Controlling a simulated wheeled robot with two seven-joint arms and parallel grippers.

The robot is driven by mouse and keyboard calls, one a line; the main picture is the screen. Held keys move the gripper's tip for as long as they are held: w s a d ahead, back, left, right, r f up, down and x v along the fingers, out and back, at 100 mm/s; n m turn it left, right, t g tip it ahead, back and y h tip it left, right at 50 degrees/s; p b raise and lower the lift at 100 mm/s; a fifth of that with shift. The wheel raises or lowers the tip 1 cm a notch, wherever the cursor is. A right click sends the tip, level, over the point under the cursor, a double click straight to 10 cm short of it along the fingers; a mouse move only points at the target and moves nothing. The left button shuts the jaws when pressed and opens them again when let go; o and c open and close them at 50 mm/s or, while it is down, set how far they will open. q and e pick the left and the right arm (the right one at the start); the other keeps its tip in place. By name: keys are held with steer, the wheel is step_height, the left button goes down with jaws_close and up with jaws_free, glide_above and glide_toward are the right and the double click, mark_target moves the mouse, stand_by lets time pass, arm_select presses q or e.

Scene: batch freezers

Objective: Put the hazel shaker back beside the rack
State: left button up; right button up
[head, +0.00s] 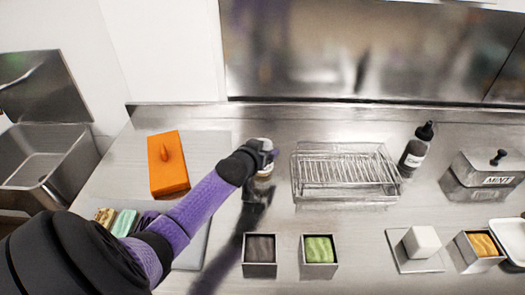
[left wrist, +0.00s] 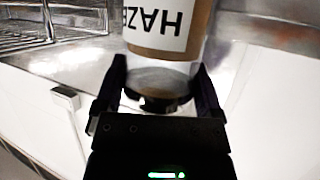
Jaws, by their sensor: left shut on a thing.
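The hazel shaker (left wrist: 168,35) has a clear body with brown contents and a white label reading "HAZE". It appears upside down in the left wrist view. My left gripper (left wrist: 160,85) is shut on the shaker near its dark end. In the head view, the shaker (head: 264,171) shows below my left gripper (head: 262,150), just left of the rack. Whether its base touches the counter I cannot tell. The wire rack (head: 345,172) stands on the steel counter, and its edge shows in the left wrist view (left wrist: 30,25). My right gripper is not in view.
A dark-capped bottle (head: 415,150) stands right of the rack, with a MINT container (head: 485,180) beyond. Square tubs of dark (head: 260,270) and green (head: 320,270) contents sit in front. A white cube (head: 421,242) sits front right.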

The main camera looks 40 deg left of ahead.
arm_select(q)
steer(key=o, duration=1)
steer(key=shift+s+d+r+p, duration=0.15)
steer(key=shift+s+r+p, duration=0.1)
steer(key=shift+p, duration=0.05)
steer(key=p+v, duration=0.4)
steer(key=v, duration=0.7)
steer(key=shift+s, duration=0.2)
